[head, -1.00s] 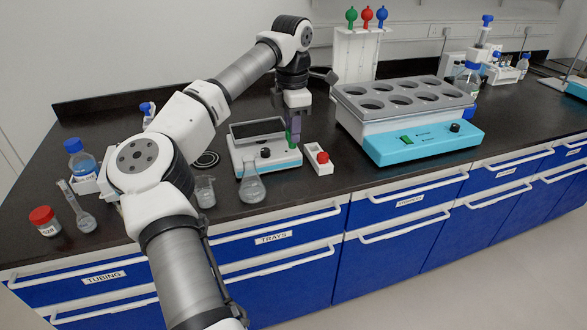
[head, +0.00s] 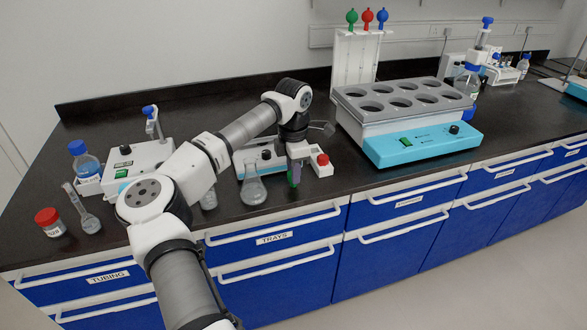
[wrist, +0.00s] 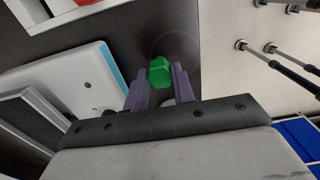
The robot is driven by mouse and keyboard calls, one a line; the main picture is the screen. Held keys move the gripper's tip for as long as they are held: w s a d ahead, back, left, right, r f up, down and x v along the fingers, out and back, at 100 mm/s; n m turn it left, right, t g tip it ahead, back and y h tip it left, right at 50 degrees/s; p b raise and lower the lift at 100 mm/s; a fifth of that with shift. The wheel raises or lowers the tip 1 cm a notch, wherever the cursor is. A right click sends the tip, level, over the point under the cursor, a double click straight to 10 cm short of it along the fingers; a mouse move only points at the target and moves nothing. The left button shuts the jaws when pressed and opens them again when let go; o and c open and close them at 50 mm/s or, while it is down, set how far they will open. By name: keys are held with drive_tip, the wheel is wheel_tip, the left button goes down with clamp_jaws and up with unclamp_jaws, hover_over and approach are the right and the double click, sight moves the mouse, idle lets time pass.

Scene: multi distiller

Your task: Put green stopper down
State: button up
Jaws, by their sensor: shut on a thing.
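My gripper (head: 294,178) is low over the front part of the dark bench in the head view, pointing down. It is shut on the green stopper (wrist: 159,71), which shows between the two purple fingers in the wrist view.
A flask (head: 253,188) stands just left of my gripper. A white holder with a red stopper (head: 322,160) is just right and behind. A small hotplate (head: 240,166) is behind left. The large heating block (head: 420,142) stands to the right. Drawer handles (wrist: 241,45) jut below the edge.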

drive_tip(key=shift+f, duration=0.1)
drive_tip(key=o, duration=0.5)
drive_tip(key=shift+f, duration=0.1)
drive_tip(key=o, duration=0.4)
wheel_tip(320, 180, up, 12)
drive_tip(key=shift+r+b, duration=0.2)
drive_tip(key=shift+b, duration=0.65)
